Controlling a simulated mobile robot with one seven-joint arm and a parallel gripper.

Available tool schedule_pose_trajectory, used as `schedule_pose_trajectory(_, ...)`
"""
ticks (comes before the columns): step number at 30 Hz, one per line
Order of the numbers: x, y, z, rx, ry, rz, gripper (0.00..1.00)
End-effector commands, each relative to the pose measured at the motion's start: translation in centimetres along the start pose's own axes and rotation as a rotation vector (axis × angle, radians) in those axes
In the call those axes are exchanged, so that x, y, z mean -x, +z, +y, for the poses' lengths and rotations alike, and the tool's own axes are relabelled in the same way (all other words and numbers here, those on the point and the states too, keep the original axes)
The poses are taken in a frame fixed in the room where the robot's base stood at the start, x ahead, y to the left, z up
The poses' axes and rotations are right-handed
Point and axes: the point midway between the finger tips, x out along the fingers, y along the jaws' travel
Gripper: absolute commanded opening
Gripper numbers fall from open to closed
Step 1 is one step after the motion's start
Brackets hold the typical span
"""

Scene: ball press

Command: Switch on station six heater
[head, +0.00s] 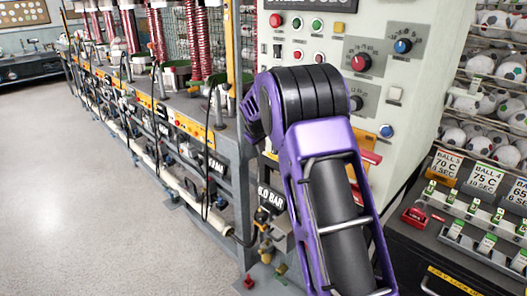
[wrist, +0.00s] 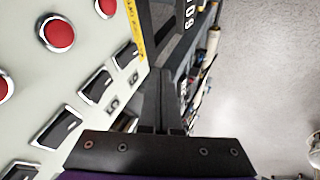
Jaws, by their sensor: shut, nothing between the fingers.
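The pale control panel (wrist: 75,75) fills the left of the wrist view, with a row of black rocker switches in metal frames. The switch nearest the panel's edge (wrist: 125,54) has a small label that looks like 6. The switch beside it (wrist: 97,84) has a label that looks like 5. I cannot tell whether either is on. My gripper (wrist: 164,80) is shut and empty, just to the right of these switches and beyond the panel's edge in the picture. No contact shows. In the head view my purple arm hides the gripper and this row of switches.
Red buttons (wrist: 57,34) line the panel beside the switches. In the head view the panel's upper face (head: 310,45) carries knobs and lights. Press stations with red springs (head: 201,45) stand at left, ball racks (head: 485,105) at right. The floor (head: 70,190) at left is clear.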

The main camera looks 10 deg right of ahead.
Motion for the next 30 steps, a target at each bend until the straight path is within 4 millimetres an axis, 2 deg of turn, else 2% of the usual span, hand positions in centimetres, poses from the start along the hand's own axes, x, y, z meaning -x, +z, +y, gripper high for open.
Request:
schedule_pose_trajectory(1, 1.5, -0.1, 0.2, -0.001, 0.003, 0.003, 0.00)
schedule_pose_trajectory(6, 5.0, 0.0, 0.1, -0.001, 0.001, 0.002, 0.00)
schedule_pose_trajectory(12, 7.4, 0.0, 0.1, -0.001, 0.001, 0.000, 0.00)
schedule_pose_trajectory(26, 7.9, 0.0, 0.0, 0.000, 0.000, -0.001, 0.00)
schedule_pose_trajectory(30, 8.2, -0.5, -1.4, 0.013, -0.007, 0.006, 0.00)
